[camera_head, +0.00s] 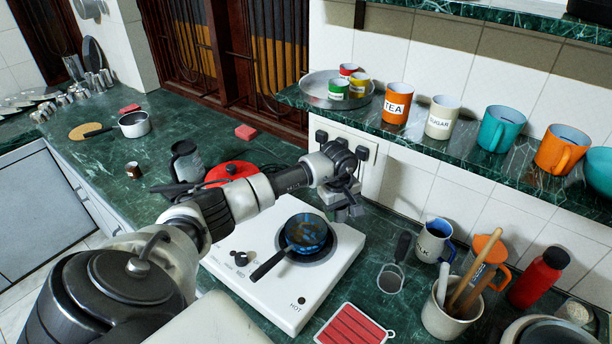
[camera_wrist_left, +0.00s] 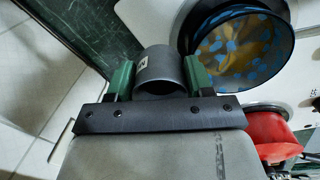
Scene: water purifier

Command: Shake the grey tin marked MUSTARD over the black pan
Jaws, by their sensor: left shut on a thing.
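A grey tin (camera_wrist_left: 160,72) is held between the green finger pads of my left gripper (camera_head: 346,208) in the left wrist view. Only part of its white label shows, and I cannot read it in full. In the head view the tin is hard to tell from the dark gripper. The black pan (camera_head: 306,236) sits on the white hotplate, its handle pointing to the front left. Its inside, blue-spotted with brownish stuff, shows beside the tin in the left wrist view (camera_wrist_left: 245,50). My left gripper is behind and right of the pan. My right gripper is not in view.
A red-lidded pot (camera_head: 231,171) and dark jar (camera_head: 186,160) stand behind my left arm. A MILK mug (camera_head: 433,241) and utensil pot (camera_head: 450,316) stand right. The shelf (camera_head: 440,150) with cups runs above.

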